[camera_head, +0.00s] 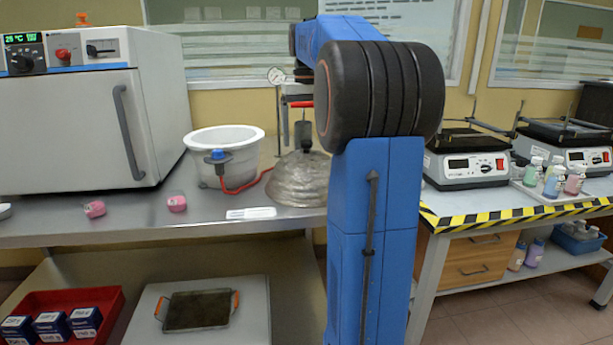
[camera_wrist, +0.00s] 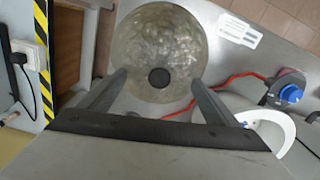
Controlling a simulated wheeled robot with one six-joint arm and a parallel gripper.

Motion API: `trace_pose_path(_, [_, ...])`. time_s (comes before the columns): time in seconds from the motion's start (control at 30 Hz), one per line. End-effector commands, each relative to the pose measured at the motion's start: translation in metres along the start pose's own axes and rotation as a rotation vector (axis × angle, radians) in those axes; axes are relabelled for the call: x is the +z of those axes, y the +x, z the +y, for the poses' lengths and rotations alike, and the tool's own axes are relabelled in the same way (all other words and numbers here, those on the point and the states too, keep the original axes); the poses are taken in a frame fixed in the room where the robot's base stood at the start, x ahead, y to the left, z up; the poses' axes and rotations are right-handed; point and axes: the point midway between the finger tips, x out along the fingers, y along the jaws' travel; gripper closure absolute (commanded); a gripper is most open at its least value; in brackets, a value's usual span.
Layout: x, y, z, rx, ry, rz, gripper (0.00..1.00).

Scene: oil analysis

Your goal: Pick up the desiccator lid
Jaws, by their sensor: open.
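The desiccator lid (camera_head: 298,183) is a cloudy grey dome lying dome-up on the steel bench, just right of the white desiccator bowl (camera_head: 224,150). In the wrist view, the round lid (camera_wrist: 150,35) fills the upper middle, with its dark knob (camera_wrist: 159,78) near the centre. My gripper (camera_wrist: 158,77) is open, and the knob shows between its two fingertips with a gap on each side. In the head view, my gripper (camera_head: 300,130) is above the dome, partly hidden by my blue arm. The lid's right side is also hidden there.
A red hose (camera_head: 243,187) runs from the bowl's blue valve towards the lid; it also shows in the wrist view (camera_wrist: 235,79). A white label (camera_head: 251,213) and pink items (camera_head: 177,203) lie in front. An oven (camera_head: 75,115) stands left.

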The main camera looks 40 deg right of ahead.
Motion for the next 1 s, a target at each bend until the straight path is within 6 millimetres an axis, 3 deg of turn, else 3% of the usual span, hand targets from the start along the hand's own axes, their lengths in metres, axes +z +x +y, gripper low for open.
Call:
trace_pose_path(0.23, [0.001,0.029,0.001,0.0,0.0,-0.002,0.16])
trace_pose_path(0.53, [0.001,0.033,0.001,0.0,0.0,0.0,0.16])
trace_pose_path(0.87, [0.001,0.034,0.001,-0.001,0.0,-0.003,0.95])
trace_pose_path(0.9, [0.001,0.035,0.001,-0.001,0.0,-0.004,1.0])
trace_pose_path(1.0, [0.001,0.037,0.001,-0.001,0.0,-0.007,1.0])
